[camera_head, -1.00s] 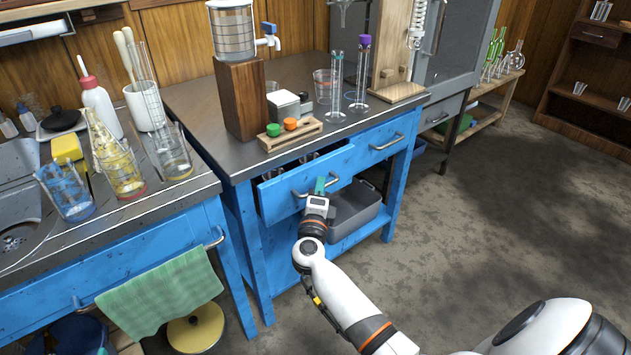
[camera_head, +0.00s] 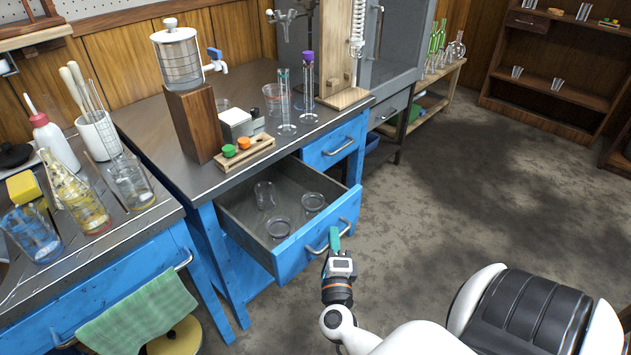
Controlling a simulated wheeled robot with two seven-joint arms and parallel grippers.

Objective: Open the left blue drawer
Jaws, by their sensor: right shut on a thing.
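The left blue drawer (camera_head: 290,262) is pulled well out from the blue bench in the head view. Several glass beakers (camera_head: 279,228) stand inside it. Its metal handle (camera_head: 318,246) crosses the front panel. My right gripper (camera_head: 334,240), with green fingertips, is shut on this handle at the drawer's front, and its fingers partly cover the handle. The right blue drawer (camera_head: 335,146) beside it is closed. My left gripper is not in view.
The benchtop (camera_head: 180,140) carries a dispenser on a wooden block (camera_head: 195,122), a small rack with green and orange stoppers (camera_head: 245,151) and tall cylinders. A green towel (camera_head: 138,314) hangs at lower left. Floor (camera_head: 440,190) to the right is clear.

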